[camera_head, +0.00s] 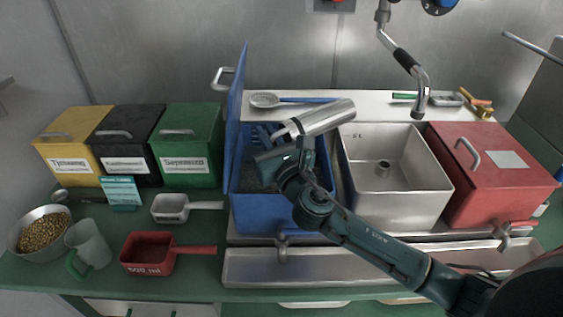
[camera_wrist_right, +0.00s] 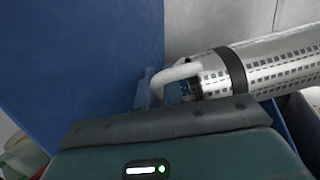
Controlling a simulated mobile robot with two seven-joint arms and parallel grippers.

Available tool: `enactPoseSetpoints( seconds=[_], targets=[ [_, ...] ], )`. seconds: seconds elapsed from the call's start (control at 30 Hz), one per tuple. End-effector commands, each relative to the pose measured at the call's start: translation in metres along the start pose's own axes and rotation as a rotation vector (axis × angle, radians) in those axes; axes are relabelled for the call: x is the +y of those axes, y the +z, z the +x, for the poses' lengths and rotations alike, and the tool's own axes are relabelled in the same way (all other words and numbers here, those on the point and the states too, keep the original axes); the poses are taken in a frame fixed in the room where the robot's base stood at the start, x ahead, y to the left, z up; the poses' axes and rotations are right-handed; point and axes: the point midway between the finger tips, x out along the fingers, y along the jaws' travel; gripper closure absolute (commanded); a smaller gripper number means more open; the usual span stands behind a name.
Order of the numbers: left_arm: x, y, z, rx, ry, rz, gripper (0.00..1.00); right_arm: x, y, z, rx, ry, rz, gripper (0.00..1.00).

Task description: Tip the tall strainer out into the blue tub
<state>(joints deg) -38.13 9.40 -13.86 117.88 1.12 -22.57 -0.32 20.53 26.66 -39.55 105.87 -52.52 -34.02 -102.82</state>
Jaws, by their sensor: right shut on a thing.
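The tall strainer (camera_head: 322,117) is a perforated metal cylinder. It lies tilted almost on its side above the blue tub (camera_head: 262,213), its left end lower than its right. My right gripper (camera_head: 283,148) is over the tub and shut on the strainer's handle. In the right wrist view the strainer (camera_wrist_right: 265,65) shows a dark band and a pale looped handle (camera_wrist_right: 177,76) close to the gripper. The tub's blue lid (camera_head: 236,120) stands open on its left. Dark material shows inside the tub, partly hidden by my arm. My left gripper is not in view.
An open metal basin (camera_head: 390,190) and a red lidded bin (camera_head: 480,180) stand to the right. Green (camera_head: 190,140), black and yellow bins stand left. A red scoop (camera_head: 150,253), a jug (camera_head: 90,245) and a bowl of beans (camera_head: 42,232) sit at the front left.

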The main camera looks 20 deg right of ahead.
Motion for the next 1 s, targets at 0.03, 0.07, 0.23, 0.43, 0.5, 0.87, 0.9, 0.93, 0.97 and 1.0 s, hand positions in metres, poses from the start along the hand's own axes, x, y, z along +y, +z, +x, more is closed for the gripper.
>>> enactPoseSetpoints(
  seconds=[0.03, 0.07, 0.23, 0.43, 0.5, 0.87, 0.9, 0.93, 0.97, 1.0],
  targets=[
    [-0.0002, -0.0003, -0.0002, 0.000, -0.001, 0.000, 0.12, 0.0001, 0.0003, 0.0001, -0.001, 0.002, -0.008, 1.00],
    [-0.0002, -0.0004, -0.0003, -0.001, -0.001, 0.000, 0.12, 0.0002, 0.0001, 0.0001, -0.001, 0.002, -0.012, 1.00],
    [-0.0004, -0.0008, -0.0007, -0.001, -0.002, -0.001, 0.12, 0.0010, -0.0006, -0.0002, -0.004, 0.007, -0.035, 1.00],
    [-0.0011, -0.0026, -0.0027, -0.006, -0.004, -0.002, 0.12, 0.0016, 0.0017, 0.0001, -0.006, 0.012, -0.061, 1.00],
    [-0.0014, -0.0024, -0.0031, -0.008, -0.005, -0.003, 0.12, 0.0019, 0.0022, 0.0002, -0.006, 0.014, -0.070, 1.00],
    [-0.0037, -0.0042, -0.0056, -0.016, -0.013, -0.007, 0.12, 0.0027, 0.0055, 0.0005, -0.011, 0.023, -0.120, 1.00],
    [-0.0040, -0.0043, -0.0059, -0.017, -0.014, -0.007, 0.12, 0.0028, 0.0058, 0.0005, -0.012, 0.024, -0.125, 1.00],
    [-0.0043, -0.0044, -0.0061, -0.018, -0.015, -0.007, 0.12, 0.0028, 0.0061, 0.0006, -0.012, 0.025, -0.129, 1.00],
    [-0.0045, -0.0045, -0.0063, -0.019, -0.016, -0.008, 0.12, 0.0029, 0.0064, 0.0006, -0.012, 0.026, -0.133, 1.00],
    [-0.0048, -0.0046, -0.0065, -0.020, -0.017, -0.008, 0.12, 0.0030, 0.0067, 0.0006, -0.013, 0.027, -0.139, 1.00]
  ],
)
